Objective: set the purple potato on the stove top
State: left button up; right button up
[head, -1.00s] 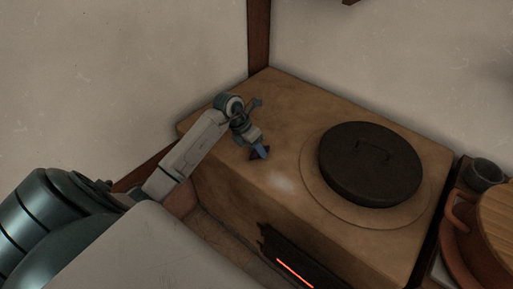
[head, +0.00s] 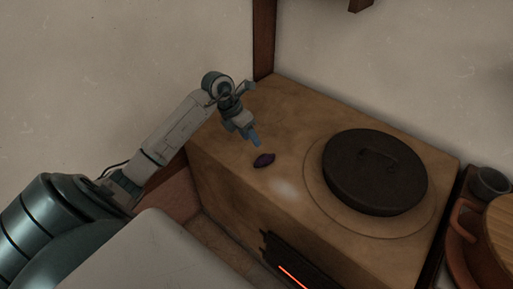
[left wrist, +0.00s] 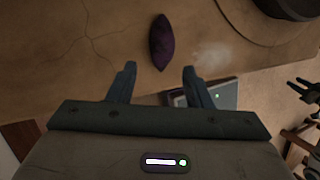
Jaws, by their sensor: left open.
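The purple potato (head: 264,160) lies on the tan stove top (head: 290,115), left of the round dark lid. It also shows in the left wrist view (left wrist: 161,42), just beyond the fingertips and between their lines. My left gripper (head: 255,142) is above and slightly behind the potato in the head view, apart from it. In the left wrist view its two fingers (left wrist: 160,70) are spread with nothing between them.
A dark round lid (head: 374,170) with a handle sits on the stove's raised ring. The stove front has a slot with an orange glow (head: 293,277). A grey cup (head: 489,182) and an orange pot (head: 467,222) stand at the right. The stove top left of the lid is otherwise clear.

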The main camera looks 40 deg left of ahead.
pick_arm(q)
jog(key=shift+v, duration=1.6)
